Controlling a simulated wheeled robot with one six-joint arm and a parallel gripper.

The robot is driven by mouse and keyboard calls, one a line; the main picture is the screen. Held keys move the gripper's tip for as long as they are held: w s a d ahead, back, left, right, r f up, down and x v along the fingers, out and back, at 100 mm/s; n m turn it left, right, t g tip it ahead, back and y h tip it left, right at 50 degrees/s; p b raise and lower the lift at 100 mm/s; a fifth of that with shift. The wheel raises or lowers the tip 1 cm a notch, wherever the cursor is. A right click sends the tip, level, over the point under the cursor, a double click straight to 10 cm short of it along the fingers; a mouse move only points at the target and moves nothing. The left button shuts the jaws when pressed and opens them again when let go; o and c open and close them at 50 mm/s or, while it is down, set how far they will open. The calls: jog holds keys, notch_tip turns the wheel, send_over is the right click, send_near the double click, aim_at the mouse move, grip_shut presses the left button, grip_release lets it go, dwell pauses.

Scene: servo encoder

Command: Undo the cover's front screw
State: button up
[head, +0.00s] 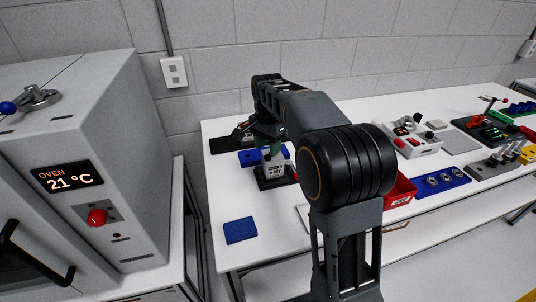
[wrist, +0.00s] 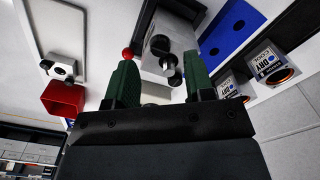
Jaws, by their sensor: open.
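The servo unit (head: 276,172) is a grey box on a black base, on the white table below my arm. In the wrist view its grey housing (wrist: 178,22) lies just beyond my fingertips. A red ball (wrist: 127,54) shows by the left finger. My gripper (wrist: 158,66) has green fingers spread apart, with nothing clearly held between them. In the head view my arm partly hides the unit.
A blue pad (head: 240,230) lies near the table's front left. A red bin (head: 401,190) and a blue tray with round parts (head: 441,182) are on the right. The oven (head: 95,200) stands left.

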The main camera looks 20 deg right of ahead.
aim_at(268, 156)
jog(key=shift+f, duration=1.6)
grip_shut()
